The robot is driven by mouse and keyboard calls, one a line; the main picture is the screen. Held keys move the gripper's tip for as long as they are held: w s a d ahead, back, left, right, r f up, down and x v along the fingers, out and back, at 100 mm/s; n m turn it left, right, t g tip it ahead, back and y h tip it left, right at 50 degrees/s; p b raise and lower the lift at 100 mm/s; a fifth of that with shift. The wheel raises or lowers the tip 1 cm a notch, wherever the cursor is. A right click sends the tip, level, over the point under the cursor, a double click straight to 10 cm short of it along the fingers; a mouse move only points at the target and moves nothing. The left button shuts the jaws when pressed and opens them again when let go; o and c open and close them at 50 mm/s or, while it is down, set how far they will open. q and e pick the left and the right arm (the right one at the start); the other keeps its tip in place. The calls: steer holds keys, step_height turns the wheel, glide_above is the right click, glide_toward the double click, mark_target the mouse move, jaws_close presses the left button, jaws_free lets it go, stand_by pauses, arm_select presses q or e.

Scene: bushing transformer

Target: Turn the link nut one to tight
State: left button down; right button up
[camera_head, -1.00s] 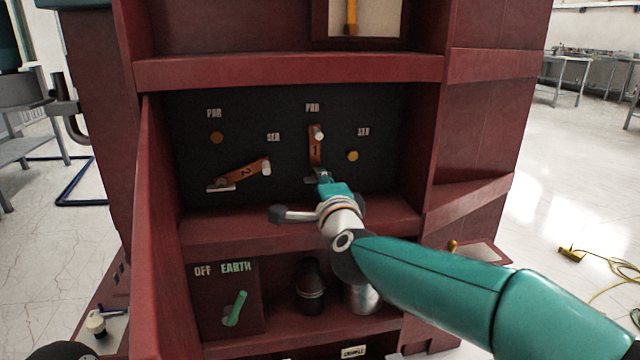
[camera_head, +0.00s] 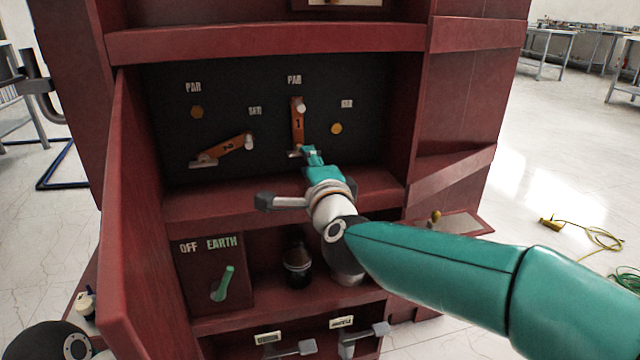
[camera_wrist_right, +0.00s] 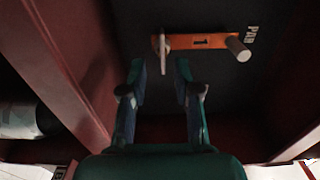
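Link one is an orange bar marked "1" (camera_head: 297,122), upright on the dark panel with its top at a PAR label. A pale round stud (camera_head: 301,105) is at its top end. A flat metal handle, apparently the link nut (camera_head: 295,153), is at its lower end; it also shows in the right wrist view (camera_wrist_right: 163,52). My right gripper (camera_head: 311,150) is just in front of this lower end. In the wrist view its fingers (camera_wrist_right: 159,68) are apart, with the handle's near end between the tips and a gap on both sides. My left gripper is out of view.
Link two (camera_head: 228,148) lies slanted to the left. A shelf (camera_head: 375,192) runs below the panel, and the red cabinet door (camera_head: 135,220) stands open at left. Below are a green OFF/EARTH lever (camera_head: 223,284) and a dark bottle-like part (camera_head: 297,265).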

steer(key=s+d, duration=0.1)
steer(key=s, duration=0.7)
steer(key=shift+s+d, duration=0.25)
steer(key=shift+d, duration=0.1)
steer(key=shift+f, duration=0.1)
